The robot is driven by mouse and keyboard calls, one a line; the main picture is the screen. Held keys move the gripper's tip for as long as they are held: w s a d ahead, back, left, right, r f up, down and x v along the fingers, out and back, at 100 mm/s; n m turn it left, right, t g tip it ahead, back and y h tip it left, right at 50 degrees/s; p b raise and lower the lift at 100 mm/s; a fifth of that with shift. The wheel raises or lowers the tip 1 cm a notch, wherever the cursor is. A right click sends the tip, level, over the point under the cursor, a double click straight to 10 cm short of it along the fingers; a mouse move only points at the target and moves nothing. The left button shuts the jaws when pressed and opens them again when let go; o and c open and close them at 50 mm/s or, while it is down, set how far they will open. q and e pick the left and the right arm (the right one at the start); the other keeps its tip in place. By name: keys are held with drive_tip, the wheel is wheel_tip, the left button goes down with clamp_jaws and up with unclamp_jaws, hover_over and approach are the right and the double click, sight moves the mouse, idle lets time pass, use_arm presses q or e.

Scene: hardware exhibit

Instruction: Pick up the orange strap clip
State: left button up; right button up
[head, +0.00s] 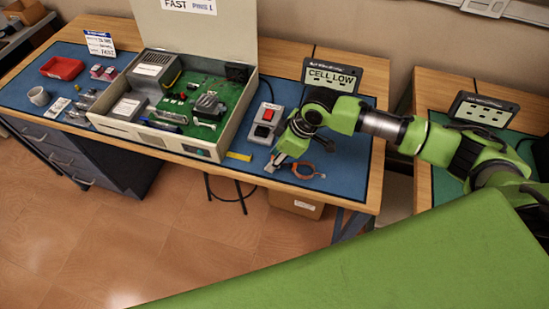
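The orange strap clip (304,171) lies on the blue mat near the front edge of the table, a small ring-like piece with a dark end pointing right. My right gripper (275,163) reaches in from the right and points down at the mat, just left of the clip. A small gap seems to lie between them, but I cannot tell whether they touch. The fingers are too small to tell open from shut. My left gripper is not in view.
An open case with a green circuit board (200,100) stands left of my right gripper. A grey box with a red switch (267,122) and a "CELL LOW" display (332,76) stand behind. A yellow piece (239,156) lies at the front edge. Mat right of the clip is clear.

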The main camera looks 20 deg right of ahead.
drive_tip(key=shift+w+f, duration=0.1)
drive_tip(key=shift+f, duration=0.05)
drive_tip(key=c, duration=0.8)
drive_tip(key=shift+c, duration=0.2)
